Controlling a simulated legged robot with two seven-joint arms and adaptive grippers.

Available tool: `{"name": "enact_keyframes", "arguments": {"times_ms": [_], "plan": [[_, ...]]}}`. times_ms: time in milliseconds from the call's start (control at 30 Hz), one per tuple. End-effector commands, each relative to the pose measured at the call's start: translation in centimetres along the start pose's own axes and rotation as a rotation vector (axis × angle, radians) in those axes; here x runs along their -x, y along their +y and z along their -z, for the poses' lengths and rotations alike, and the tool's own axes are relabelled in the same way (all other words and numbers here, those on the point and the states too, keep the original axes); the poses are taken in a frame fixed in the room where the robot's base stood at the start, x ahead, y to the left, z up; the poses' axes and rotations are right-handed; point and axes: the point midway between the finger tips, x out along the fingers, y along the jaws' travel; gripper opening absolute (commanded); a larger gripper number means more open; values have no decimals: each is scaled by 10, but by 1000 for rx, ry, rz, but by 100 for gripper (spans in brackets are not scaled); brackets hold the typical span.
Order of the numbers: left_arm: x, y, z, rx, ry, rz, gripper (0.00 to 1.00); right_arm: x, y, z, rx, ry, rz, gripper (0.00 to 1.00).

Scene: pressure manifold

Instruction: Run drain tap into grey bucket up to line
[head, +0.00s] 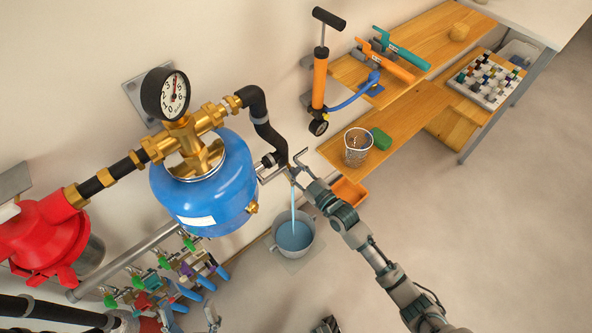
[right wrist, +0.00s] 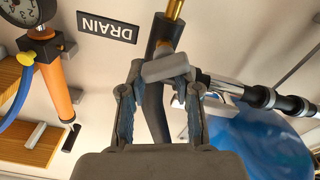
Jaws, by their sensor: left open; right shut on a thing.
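The drain tap (head: 293,172) sits below the black hose, right of the blue tank. A thin pale blue stream (head: 293,205) falls from it into the grey bucket (head: 279,250) on the floor. Blue water (head: 294,237) shows inside the bucket. I cannot make out a fill line. My right gripper (head: 304,178) is at the tap. In the right wrist view, its fingers are shut on the tap's grey handle (right wrist: 166,67), below a brass stem. My left gripper (head: 212,318) is open and only partly in view at the bottom edge, apart from the bucket.
The blue tank (head: 205,190) with a gauge (head: 166,95) hangs left of the tap. A DRAIN sign (right wrist: 107,27) is on the wall. Open floor lies right.

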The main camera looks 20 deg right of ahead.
Motion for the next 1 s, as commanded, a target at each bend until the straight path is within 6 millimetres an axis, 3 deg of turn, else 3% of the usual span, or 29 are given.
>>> {"name": "enact_keyframes", "arguments": {"times_ms": [33, 267, 300, 400, 767, 1000], "plan": [[2, 0, -2, 0, -3, 1, 77, 3, -12, -19, -9, -40, 21, 0], [2, 0, -2, 1, -3, 1, 77, 3, -12, -19, -9, -40, 21, 0], [2, 0, -2, 1, -3, 1, 77, 3, -12, -19, -9, -40, 21, 42], [2, 0, -2, 1, -2, 1, 77, 3, -11, -19, -9, -39, 21, 67], [0, 0, 1, 1, 4, 2, 77, 6, -7, -10, -4, -23, 12, 69], [0, 0, 1, 0, 4, 0, 77, 48, -6, -12, -3, -27, 13, 69]]}}
